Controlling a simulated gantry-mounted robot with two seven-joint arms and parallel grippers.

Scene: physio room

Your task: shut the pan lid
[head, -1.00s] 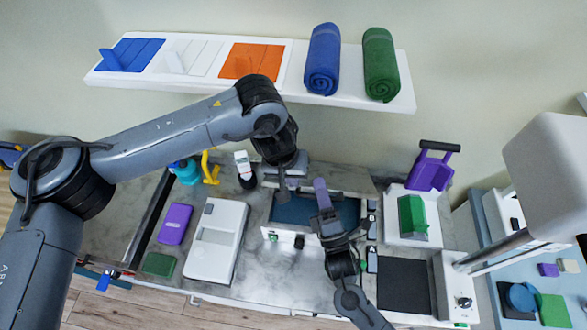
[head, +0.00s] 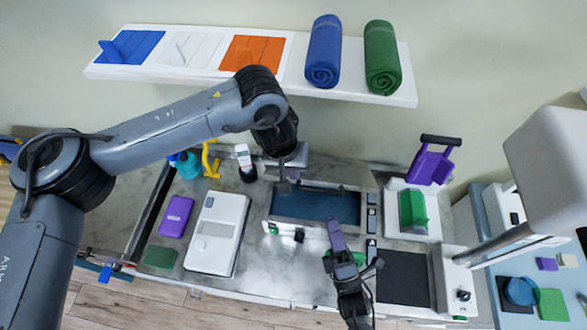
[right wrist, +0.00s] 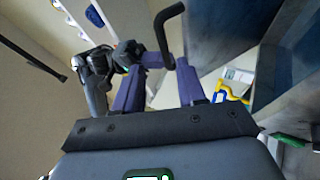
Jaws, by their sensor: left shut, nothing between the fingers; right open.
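The pan (head: 315,208) is a white-rimmed basin with a dark blue inside, set in the worktop in the head view. Its inside shows from above, so it stands uncovered. I cannot clearly pick out its lid; a pale edge behind the pan is partly hidden by my left arm. My left gripper (head: 283,187) is shut and empty, pointing down at the pan's back left corner. My right gripper (head: 335,228) is open and empty at the pan's front right edge. Its purple fingers show in the right wrist view (right wrist: 160,90), with a black hooked bar (right wrist: 168,30) beyond them.
A white device (head: 215,232) and a purple box (head: 175,216) lie left of the pan. A white unit with a green block (head: 412,210) and a purple panel with a black handle (head: 432,165) stand right. A dark plate (head: 403,278) lies front right. A shelf (head: 200,75) hangs behind.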

